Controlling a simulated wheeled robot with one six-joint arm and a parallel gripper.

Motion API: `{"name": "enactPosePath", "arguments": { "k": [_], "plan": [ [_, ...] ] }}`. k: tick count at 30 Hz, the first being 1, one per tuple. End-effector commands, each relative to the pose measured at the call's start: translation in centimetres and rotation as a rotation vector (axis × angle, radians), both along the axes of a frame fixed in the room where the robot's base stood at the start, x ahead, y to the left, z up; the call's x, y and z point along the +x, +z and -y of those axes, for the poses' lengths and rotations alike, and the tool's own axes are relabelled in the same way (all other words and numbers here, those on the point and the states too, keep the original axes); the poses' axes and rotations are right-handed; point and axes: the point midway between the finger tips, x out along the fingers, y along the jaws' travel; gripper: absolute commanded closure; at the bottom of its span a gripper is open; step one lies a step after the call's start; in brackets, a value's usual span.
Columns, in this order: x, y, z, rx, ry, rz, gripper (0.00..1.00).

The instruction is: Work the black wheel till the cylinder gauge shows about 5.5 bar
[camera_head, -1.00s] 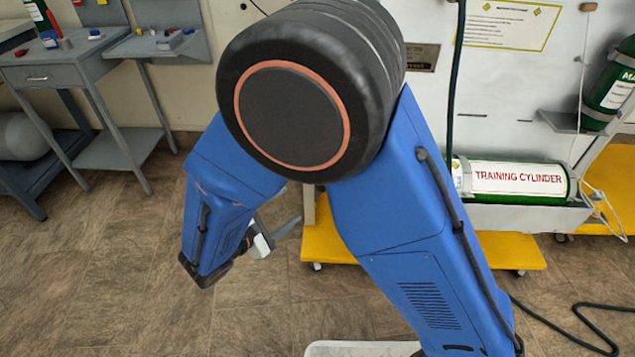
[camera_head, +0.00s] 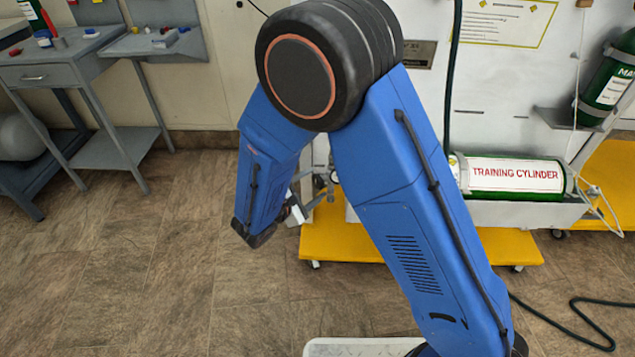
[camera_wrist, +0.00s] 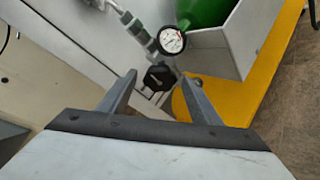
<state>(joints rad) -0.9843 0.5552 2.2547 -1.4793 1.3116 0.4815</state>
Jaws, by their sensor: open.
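The black wheel (camera_wrist: 158,78) shows in the wrist view as a small dark knob with a pale mark on its face. The cylinder gauge (camera_wrist: 172,40) has a white round dial and sits just above the wheel; its reading is too small to tell. The green cylinder (camera_wrist: 203,11) lies beyond the gauge; in the head view the training cylinder (camera_head: 515,177) lies on the white panel's shelf. My gripper (camera_wrist: 160,77) is open, and its fingertips appear on either side of the wheel. I cannot tell whether they touch it. In the head view my arm mostly hides the wheel and gauge.
A yellow base (camera_head: 420,250) sticks out below the white panel. A dark hose (camera_head: 575,312) lies on the floor at right. A second green bottle (camera_head: 607,90) stands tilted at far right. A grey workbench (camera_head: 60,66) is at left; the floor between is clear.

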Motion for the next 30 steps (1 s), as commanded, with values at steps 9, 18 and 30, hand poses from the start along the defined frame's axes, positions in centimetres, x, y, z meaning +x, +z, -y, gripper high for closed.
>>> {"name": "enactPosePath", "arguments": {
  "k": [9,18,30],
  "plan": [
    [2.0,-0.7,1.3,-0.001,-0.002,0.0,0.42],
    [2.0,-0.7,1.4,-0.001,-0.001,0.0,0.44],
    [2.0,-0.7,1.3,-0.007,-0.001,-0.009,0.83]
  ]
}}
